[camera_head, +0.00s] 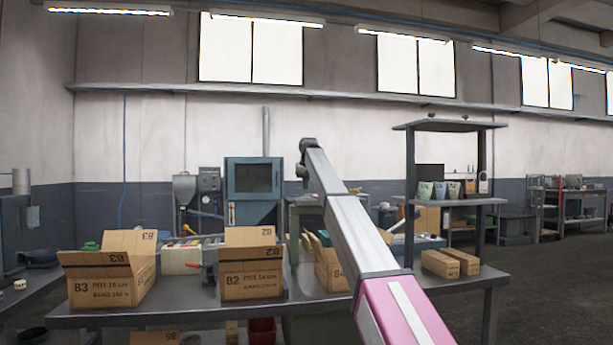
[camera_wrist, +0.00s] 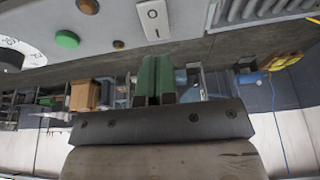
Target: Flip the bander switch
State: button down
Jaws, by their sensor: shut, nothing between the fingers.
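In the wrist view a grey machine panel crosses the top. A green round button (camera_wrist: 67,39) is left of the switch.
The panel also has a dial (camera_wrist: 18,50), brown knobs (camera_wrist: 88,6) and a vented part (camera_wrist: 262,10). In the head view open cardboard boxes (camera_head: 252,279) stand on a grey table (camera_head: 190,308).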

aim_at(306, 198)
jog(key=shift+s+x, duration=0.1)
jog(key=shift+x, duration=0.55)
jog(key=shift+s+x, duration=0.15)
jog(key=shift+x, duration=0.5)
jog(key=shift+d, duration=0.1)
